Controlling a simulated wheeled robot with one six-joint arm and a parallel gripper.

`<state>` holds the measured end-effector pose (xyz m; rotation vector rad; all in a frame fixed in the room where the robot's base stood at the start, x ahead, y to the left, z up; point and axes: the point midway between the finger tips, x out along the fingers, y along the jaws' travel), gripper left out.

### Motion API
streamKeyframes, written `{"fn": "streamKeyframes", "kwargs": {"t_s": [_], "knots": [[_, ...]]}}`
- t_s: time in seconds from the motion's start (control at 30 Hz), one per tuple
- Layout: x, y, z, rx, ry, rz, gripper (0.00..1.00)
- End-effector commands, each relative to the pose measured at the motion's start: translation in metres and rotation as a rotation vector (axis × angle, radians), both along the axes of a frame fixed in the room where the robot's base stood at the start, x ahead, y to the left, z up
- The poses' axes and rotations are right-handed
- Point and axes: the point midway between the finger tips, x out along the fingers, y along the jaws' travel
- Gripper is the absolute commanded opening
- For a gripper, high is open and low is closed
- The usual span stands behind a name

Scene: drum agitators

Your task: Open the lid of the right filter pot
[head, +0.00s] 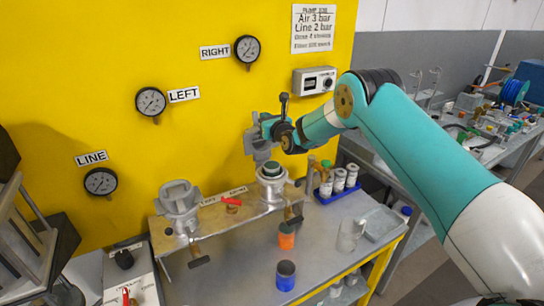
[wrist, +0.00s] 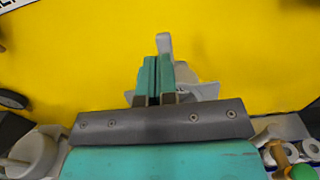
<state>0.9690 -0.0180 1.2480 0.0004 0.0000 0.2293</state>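The right filter pot (head: 271,185) is a grey metal pot on the bench stand, its mouth uncovered with a dark green inside showing. Its grey lid (head: 258,147) stands tipped up behind the mouth, near the yellow panel. My gripper (head: 268,127) is at the upper part of the raised lid. In the wrist view the two teal fingers of my gripper (wrist: 157,80) are together with only a thin dark gap. The lid (wrist: 205,91) shows behind them, its grey handle (wrist: 164,44) rising past the tips. I see nothing held between the fingers; contact with the lid is unclear.
The left filter pot (head: 179,206) stands to the left, with a red-handled valve (head: 231,201) between the pots. A blue rack of white jars (head: 338,184) is close on the right.

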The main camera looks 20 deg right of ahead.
Motion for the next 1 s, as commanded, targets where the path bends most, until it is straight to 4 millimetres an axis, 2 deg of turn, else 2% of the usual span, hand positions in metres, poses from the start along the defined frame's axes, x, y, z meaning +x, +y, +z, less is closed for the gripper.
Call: {"fn": "streamKeyframes", "kwargs": {"t_s": [0.1,0.43,0.57,0.87,1.0], "knots": [[-0.018,-0.006,0.008,0.0,0.002,-0.003,0.0],[-0.065,-0.017,0.017,0.001,0.0,-0.003,0.0],[-0.073,-0.019,0.018,0.0,0.001,-0.003,0.0],[-0.074,-0.018,0.019,-0.009,0.001,0.0,0.0],[-0.084,0.001,0.024,-0.17,0.02,0.063,0.0]]}}
